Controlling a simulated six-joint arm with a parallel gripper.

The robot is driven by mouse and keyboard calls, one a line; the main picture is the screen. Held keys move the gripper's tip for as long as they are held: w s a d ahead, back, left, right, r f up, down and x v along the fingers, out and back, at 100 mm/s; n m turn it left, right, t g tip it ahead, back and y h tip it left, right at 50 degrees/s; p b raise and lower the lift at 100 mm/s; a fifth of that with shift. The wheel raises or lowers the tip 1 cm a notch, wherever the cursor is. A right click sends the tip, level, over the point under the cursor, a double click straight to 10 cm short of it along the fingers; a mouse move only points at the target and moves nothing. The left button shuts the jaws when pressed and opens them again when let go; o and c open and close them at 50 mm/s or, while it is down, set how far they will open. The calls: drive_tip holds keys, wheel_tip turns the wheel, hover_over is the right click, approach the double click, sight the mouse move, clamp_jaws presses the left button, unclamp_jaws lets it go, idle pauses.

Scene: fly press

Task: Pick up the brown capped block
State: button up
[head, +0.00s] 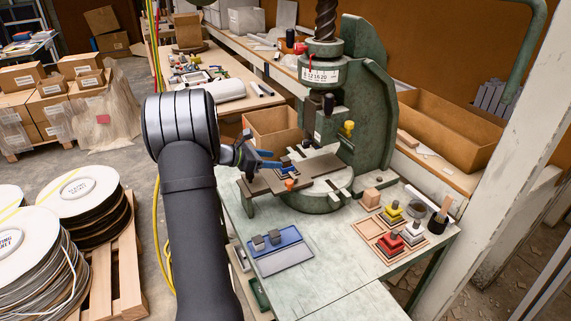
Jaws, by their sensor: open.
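My gripper (274,160) is open, with blue fingers, and hangs over the dark plate of the green press, left of the press column. It is well to the left of the brown block and apart from it. I see nothing held between the fingers.
The green press (370,110) stands behind the block. A wooden tray (366,229) with yellow, red and white knobbed pieces lies in front of it. A dark cup (437,224) stands at right. A blue tray (285,259) holds grey blocks.

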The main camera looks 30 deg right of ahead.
sight(284, 160)
drive_tip(key=x, duration=0.4)
drive_tip(key=shift+w+d+f, duration=0.15)
drive_tip(key=c, duration=1)
drive_tip(key=shift+c, duration=0.2)
